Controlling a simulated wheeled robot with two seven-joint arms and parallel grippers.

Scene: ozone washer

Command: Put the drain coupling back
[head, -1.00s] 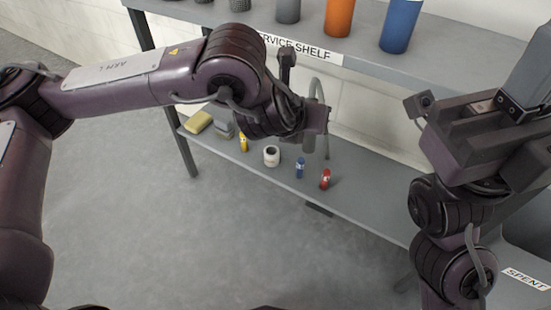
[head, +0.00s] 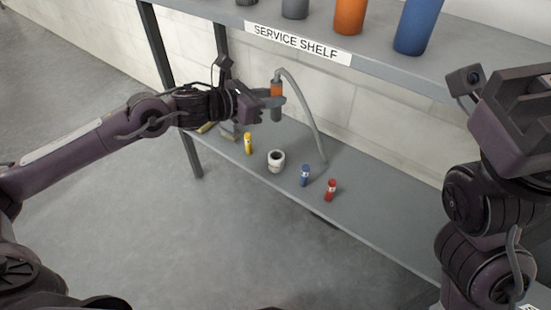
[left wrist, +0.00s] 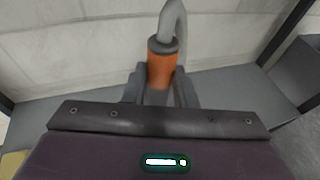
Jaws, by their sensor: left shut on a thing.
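The drain coupling (head: 276,89) is a grey and orange cylinder with a grey hose (head: 308,115) bending over from its top and running down to the lower shelf. My left gripper (head: 274,101) is shut around it and holds it upright above the lower shelf. In the left wrist view the coupling's orange band (left wrist: 161,68) sits between the two fingers. A white cup-like socket (head: 276,161) with a dark opening stands on the lower shelf, below the coupling and apart from it. My right gripper (head: 530,90) is at the right edge, partly cut off; its fingertips are unclear.
The lower shelf (head: 385,208) also bears a yellow cartridge (head: 248,143), a blue one (head: 305,175) and a red one (head: 330,190). The upper service shelf (head: 390,72) overhangs behind, with several cylinders on it. The floor in front is clear.

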